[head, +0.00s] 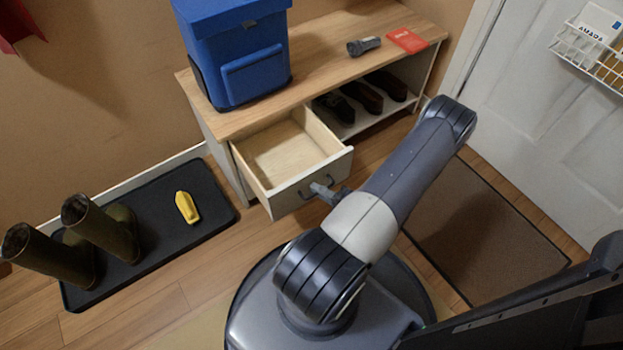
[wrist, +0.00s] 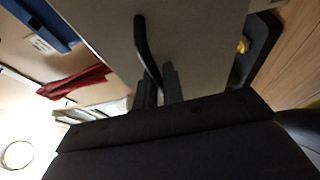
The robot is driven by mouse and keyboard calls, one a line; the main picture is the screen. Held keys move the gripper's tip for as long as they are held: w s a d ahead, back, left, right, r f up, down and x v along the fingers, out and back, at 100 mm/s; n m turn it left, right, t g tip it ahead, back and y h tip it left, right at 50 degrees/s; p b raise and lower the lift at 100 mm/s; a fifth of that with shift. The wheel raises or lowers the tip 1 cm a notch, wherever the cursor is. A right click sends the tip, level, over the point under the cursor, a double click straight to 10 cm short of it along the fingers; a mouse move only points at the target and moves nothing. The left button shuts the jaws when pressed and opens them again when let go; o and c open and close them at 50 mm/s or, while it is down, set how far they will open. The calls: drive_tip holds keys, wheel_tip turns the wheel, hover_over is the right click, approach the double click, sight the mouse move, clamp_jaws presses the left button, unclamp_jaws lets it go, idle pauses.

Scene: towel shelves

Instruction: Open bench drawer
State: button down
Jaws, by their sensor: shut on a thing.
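The bench drawer (head: 290,165) is pulled well out of the wooden bench (head: 330,58), and its pale inside looks empty. Its front carries a dark bar handle (head: 303,193). My gripper (head: 322,190) is at the handle on the drawer front. In the wrist view the dark handle (wrist: 146,45) runs down to between my gripper's fingers (wrist: 160,88), which are shut on it. The grey drawer front (wrist: 195,40) fills the upper middle of that view. My fingers hide part of the handle.
Shoes (head: 362,96) sit on the shelf right of the drawer. A black tray (head: 215,205) holds boots (head: 105,225) and a yellow object (head: 187,207) at left.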

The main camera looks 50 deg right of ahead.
drive_tip(key=shift+s+a+r, duration=0.1)
drive_tip(key=shift+s+r, duration=0.1)
drive_tip(key=shift+s, duration=0.35)
drive_tip(key=c, duration=1.5)
unclamp_jaws()
drive_tip(key=shift+f, duration=0.1)
drive_tip(key=s, duration=0.3)
drive_tip(key=s+d+p, duration=0.1)
drive_tip(key=s, duration=0.6)
drive_tip(key=shift+s+d+p, duration=0.3)
drive_tip(key=shift+s, duration=0.05)
drive_tip(key=shift+w, duration=0.1)
drive_tip(key=shift+w+a+b, duration=0.25)
drive_tip(key=shift+w+b, duration=0.05)
drive_tip(key=shift+w, duration=1.5)
drive_tip(key=shift+w+a+b, duration=0.25)
drive_tip(key=shift+w+a, duration=0.05)
drive_tip(key=shift+w, duration=1.45)
drive_tip(key=shift+w+a+b, duration=0.25)
drive_tip(key=shift+w+b, duration=0.05)
drive_tip(key=shift+w, duration=1.5)
drive_tip(key=shift+s+f, duration=0.1)
drive_tip(key=shift+f, duration=0.05)
